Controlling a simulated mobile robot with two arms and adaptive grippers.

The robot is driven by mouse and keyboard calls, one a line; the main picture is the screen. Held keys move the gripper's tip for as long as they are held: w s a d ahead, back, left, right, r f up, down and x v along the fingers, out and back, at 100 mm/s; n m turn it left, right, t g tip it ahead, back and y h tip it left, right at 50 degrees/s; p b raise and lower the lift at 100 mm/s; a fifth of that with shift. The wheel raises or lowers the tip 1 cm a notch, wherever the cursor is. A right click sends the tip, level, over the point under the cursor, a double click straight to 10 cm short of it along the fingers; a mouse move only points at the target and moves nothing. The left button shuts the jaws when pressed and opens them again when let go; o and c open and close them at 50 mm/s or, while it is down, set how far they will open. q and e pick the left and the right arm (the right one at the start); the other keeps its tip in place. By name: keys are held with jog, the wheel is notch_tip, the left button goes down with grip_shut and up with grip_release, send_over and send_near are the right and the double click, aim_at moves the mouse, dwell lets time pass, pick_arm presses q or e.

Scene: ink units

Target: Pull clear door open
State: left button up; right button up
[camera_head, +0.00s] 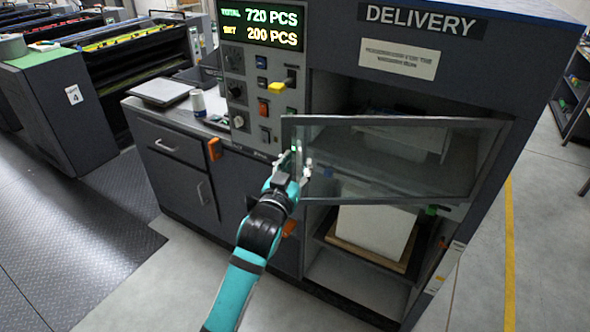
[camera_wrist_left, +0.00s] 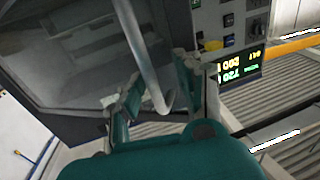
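The clear door (camera_head: 400,160) is a see-through panel in a dark frame on the delivery unit. It stands partly open, its left edge swung out from the cabinet and its right edge at the cabinet's right side. My left gripper (camera_head: 298,172) is at the door's left edge, by the handle. In the left wrist view the door's metal handle bar (camera_wrist_left: 143,55) runs between the two fingers of my left gripper (camera_wrist_left: 158,92). The fingers are apart, with a visible gap between the bar and the right finger. My right gripper is not in view.
Behind and below the door is the delivery opening with a white paper stack (camera_head: 375,230) on a board. A control panel (camera_head: 262,95) with buttons is to the left of the door. A counter (camera_head: 175,115) holds a small can (camera_head: 198,102). Floor in front is clear.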

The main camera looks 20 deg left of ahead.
pick_arm(q)
jog(key=shift+s+d+r, duration=0.15)
jog(key=shift+s+d, duration=0.25)
jog(key=shift+s, duration=0.15)
jog(key=shift+s+d+r, duration=0.1)
jog(key=shift+s+d, duration=0.25)
jog(key=shift+s, duration=0.2)
jog(key=s+a, duration=0.2)
jog(key=s, duration=0.7)
jog(key=shift+f, duration=0.4)
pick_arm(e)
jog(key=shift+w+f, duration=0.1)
pick_arm(q)
jog(key=shift+w, duration=0.15)
